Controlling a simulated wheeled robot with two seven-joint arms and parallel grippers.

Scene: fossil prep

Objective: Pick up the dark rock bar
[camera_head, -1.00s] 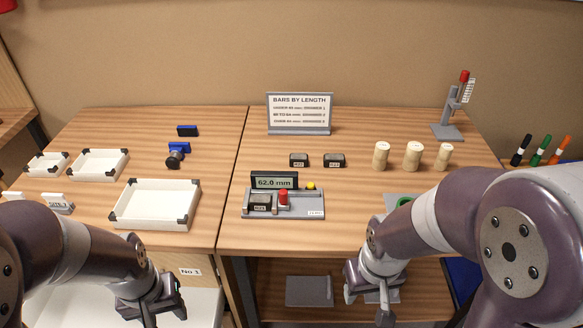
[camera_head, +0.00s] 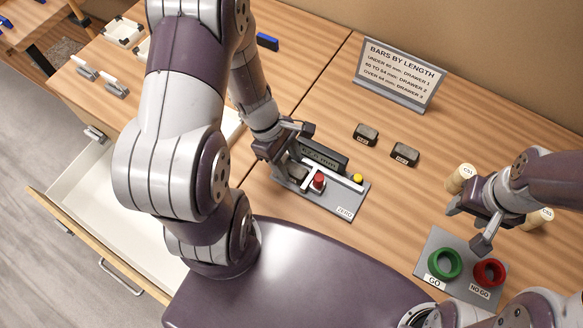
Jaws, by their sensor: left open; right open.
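A dark rock bar (camera_head: 297,172) lies in the grey measuring gauge (camera_head: 345,203), beside its red-topped slider (camera_head: 319,181). My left gripper (camera_head: 286,154) is open at the gauge's left end, just over or beside this bar, and partly covers the gauge's display. I cannot tell if the fingers touch the bar. Two more dark labelled bars, one (camera_head: 366,134) nearer the gauge and one (camera_head: 405,153) to its right, lie on the table behind it. My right gripper (camera_head: 468,226) is open and empty above the table, near the GO / NO GO plate.
The GO / NO GO plate (camera_head: 428,262) has a green and a red ring. Pale cylinders (camera_head: 460,177) stand behind my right gripper. A sign (camera_head: 400,74) stands at the back. An open white drawer (camera_head: 84,190) juts out at the left. The table around the two loose bars is clear.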

